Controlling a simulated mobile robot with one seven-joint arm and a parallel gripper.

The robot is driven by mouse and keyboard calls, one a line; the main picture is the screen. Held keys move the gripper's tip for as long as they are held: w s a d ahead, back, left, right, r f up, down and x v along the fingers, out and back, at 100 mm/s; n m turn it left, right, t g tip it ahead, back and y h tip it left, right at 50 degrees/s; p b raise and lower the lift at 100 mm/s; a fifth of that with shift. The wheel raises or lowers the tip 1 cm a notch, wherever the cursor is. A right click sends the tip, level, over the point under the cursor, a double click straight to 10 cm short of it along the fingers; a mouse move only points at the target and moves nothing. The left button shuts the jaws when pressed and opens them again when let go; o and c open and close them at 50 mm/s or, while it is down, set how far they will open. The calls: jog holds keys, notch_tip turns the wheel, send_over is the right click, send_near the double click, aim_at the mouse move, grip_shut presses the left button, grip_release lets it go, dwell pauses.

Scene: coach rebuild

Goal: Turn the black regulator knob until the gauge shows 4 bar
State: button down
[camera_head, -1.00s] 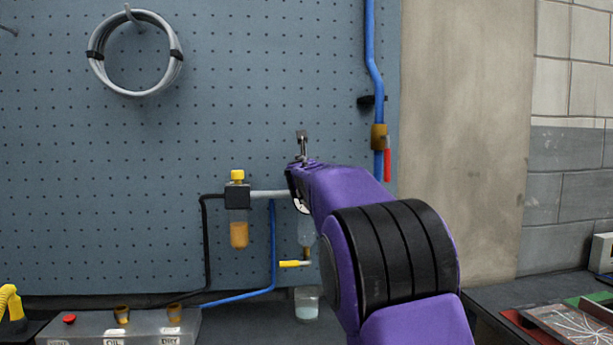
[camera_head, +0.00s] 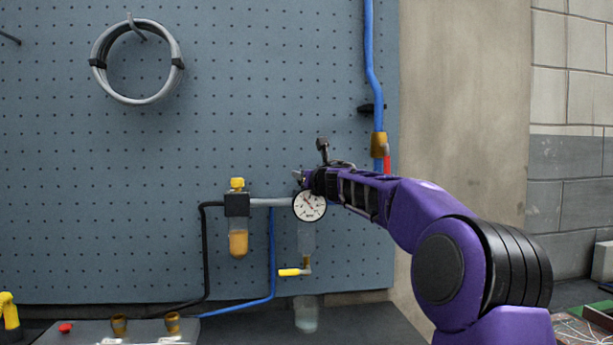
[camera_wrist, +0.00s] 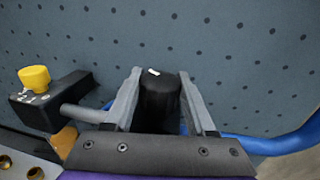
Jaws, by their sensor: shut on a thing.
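The black regulator knob (camera_wrist: 159,103) stands between the two grey fingers of my gripper (camera_wrist: 160,76) in the wrist view. My gripper is shut on its sides. The knob carries a short white mark at its top end. In the head view my gripper (camera_head: 302,178) is just above the round white gauge (camera_head: 309,206) and mostly hides the knob. The gauge face is in full view, with a thin needle that seems to point to the upper left. Its numbers are too small to read.
A yellow-capped unit with an amber bowl (camera_head: 238,243) sits left of the gauge on a grey pipe. A yellow-handled valve (camera_head: 290,272) hangs below. A blue pipe with a red lever (camera_head: 387,164) runs close above my arm. A glass (camera_head: 306,314) stands beneath.

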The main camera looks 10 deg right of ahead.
jog(key=shift+r+n+y, duration=0.25)
jog(key=shift+n+y, duration=0.35)
jog(key=shift+y, duration=0.3)
jog(key=c, duration=0.7)
grip_release()
jog(key=o, duration=0.5)
jog(key=shift+f, duration=0.15)
jog(key=shift+s+d, duration=0.3)
jog(key=shift+s, duration=0.3)
jog(key=v, duration=1.6)
jog(key=shift+r, duration=0.2)
